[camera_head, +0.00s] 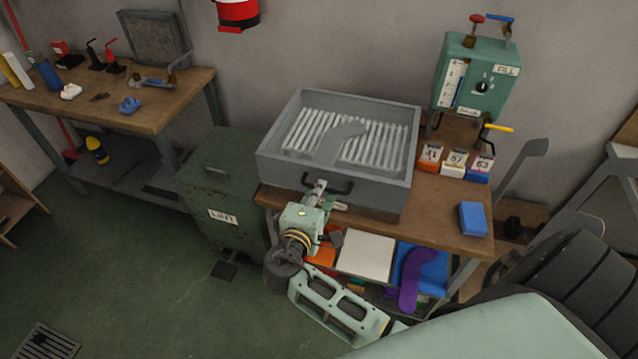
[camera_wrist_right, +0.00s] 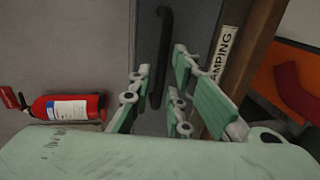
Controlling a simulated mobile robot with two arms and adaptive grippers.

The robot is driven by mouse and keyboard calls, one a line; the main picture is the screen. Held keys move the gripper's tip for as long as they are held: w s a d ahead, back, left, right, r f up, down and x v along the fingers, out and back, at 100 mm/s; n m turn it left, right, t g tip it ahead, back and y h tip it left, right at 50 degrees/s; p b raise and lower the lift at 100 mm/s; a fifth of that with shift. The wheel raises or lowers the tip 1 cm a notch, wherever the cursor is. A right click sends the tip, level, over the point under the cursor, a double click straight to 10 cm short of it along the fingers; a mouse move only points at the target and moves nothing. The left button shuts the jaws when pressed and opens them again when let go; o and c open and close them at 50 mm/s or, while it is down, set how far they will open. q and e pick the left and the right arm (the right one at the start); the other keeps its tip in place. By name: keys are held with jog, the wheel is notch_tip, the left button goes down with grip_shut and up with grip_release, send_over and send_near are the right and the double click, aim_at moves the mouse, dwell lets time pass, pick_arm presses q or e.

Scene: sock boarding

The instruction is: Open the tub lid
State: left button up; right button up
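The grey rectangular tub (camera_head: 390,195) stands on the wooden workbench in the head view. Its top shows pale slats (camera_head: 390,150) with a flat grey foot-shaped form (camera_head: 338,143) among them. I cannot tell whether a clear lid covers them. A black bar handle (camera_head: 328,184) is on its front; it also shows in the right wrist view (camera_wrist_right: 165,45). My right gripper (camera_head: 316,188) is at the handle. In the right wrist view its fingers (camera_wrist_right: 160,68) are apart, with the handle between them; contact is unclear. My left gripper is out of view.
A green bin (camera_head: 215,185) stands left of the bench. A blue block (camera_head: 473,219) lies at the bench's right front. Numbered boxes (camera_head: 455,168) and a green control box (camera_head: 470,80) are behind. A purple sock-like piece (camera_head: 411,275) hangs below.

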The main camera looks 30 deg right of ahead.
jog(key=shift+x, duration=1.05)
jog(key=shift+w+f, duration=0.1)
jog(key=shift+w, duration=0.1)
grip_shut()
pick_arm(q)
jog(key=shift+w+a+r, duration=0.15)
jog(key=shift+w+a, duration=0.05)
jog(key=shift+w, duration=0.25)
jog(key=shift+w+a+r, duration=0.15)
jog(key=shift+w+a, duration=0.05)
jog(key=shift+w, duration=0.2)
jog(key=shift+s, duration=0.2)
pick_arm(e)
jog(key=shift+f, duration=0.1)
